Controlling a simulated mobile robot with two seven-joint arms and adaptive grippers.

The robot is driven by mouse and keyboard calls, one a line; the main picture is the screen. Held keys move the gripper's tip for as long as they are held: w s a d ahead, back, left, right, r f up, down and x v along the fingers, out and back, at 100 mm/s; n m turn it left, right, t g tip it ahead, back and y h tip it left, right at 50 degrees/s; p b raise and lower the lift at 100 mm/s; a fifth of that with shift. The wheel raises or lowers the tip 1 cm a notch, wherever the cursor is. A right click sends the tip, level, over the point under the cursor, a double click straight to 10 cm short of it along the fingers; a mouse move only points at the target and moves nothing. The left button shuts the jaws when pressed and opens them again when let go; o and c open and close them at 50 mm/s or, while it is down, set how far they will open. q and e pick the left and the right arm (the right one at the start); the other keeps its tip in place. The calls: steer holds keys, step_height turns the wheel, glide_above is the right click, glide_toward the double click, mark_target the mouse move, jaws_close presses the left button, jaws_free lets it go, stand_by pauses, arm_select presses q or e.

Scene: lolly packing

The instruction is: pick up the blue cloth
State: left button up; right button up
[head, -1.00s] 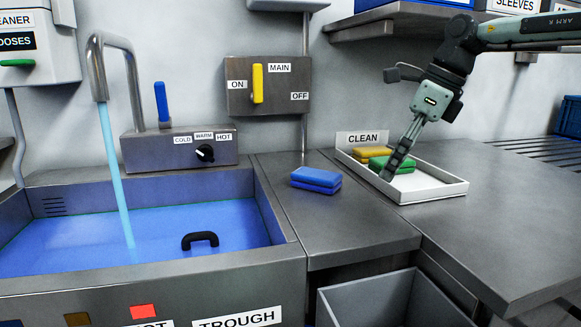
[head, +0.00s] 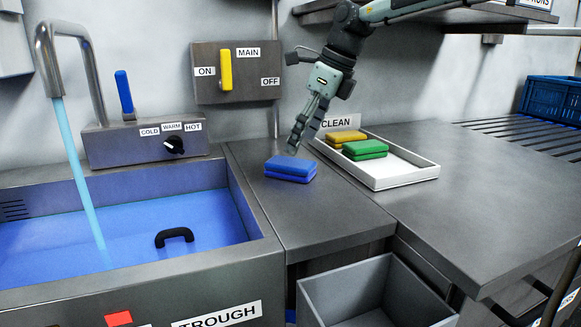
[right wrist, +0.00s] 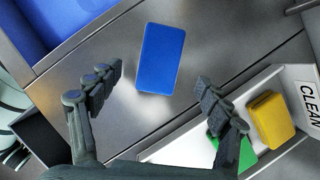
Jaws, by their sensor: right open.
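The blue cloth (head: 291,168) is a folded pad lying flat on the steel counter, between the water trough and the white tray. My right gripper (head: 299,140) is above and just behind it in the head view. In the right wrist view the gripper (right wrist: 157,92) is open and empty. The blue cloth (right wrist: 161,58) shows there ahead of the fingertips, roughly centred between them and apart from both. My left gripper is not in view.
The white tray (head: 398,182), with a CLEAN sign, holds a yellow cloth (head: 346,136) and a green cloth (head: 364,149) close to the right. The trough (head: 262,245) of blue water is left, with a running tap (head: 46,65). A grey bin (head: 375,290) stands below the counter front.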

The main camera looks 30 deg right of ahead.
mark_target(291, 162)
steer(key=x, duration=0.4)
steer(key=shift+w+a+f, duration=0.15)
steer(key=shift+w+f, duration=0.1)
steer(key=shift+f, duration=0.2)
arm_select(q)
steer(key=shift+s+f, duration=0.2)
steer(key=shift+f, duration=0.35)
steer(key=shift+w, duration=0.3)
arm_select(e)
steer(key=shift+f, duration=0.1)
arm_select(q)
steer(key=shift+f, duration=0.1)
arm_select(e)
steer(key=shift+f, duration=0.15)
steer(key=shift+c, duration=0.4)
steer(key=c, duration=1.3)
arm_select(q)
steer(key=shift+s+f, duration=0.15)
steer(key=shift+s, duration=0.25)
